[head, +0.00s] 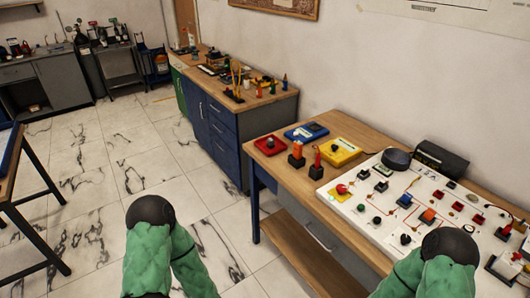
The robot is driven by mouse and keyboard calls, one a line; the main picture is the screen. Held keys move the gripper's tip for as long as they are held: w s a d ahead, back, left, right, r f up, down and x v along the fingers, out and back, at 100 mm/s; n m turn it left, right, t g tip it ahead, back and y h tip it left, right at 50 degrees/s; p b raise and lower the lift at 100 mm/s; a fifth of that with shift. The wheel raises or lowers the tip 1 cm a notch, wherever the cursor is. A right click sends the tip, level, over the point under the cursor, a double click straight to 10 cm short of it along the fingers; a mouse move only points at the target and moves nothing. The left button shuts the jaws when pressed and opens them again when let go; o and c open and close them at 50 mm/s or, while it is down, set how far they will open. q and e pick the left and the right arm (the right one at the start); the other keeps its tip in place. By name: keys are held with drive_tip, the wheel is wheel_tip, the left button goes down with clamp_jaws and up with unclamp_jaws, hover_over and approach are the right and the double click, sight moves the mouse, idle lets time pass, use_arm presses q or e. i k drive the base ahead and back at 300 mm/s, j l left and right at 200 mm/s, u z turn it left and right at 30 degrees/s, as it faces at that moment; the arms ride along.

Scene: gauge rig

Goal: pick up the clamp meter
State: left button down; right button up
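I cannot make out a clamp meter for certain in the head view. Small upright orange-red items with black bases, one at the table's left part (297,154) and one beside it (317,162), are too small to identify. Both of my arms show in green sleeves with round black ends, low in the view. One is over the floor at the left, the other in front of the white panel board at the right. No fingers of either gripper can be seen.
The wooden table (262,180) holds a white panel board (350,215) with several knobs, red (270,145), blue (306,132) and yellow (340,151) boxes, and a black device (440,159). A blue cabinet (215,125) with tools stands behind.

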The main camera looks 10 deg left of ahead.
sight(297, 145)
drive_tip(key=z, duration=0.4)
drive_tip(key=i+j+z, duration=0.15)
drive_tip(key=j+z, duration=0.15)
drive_tip(key=z, duration=0.15)
drive_tip(key=i+j+z, duration=0.1)
drive_tip(key=j+z, duration=0.2)
drive_tip(key=z, duration=0.2)
drive_tip(key=j+z, duration=0.7)
drive_tip(key=z, duration=0.2)
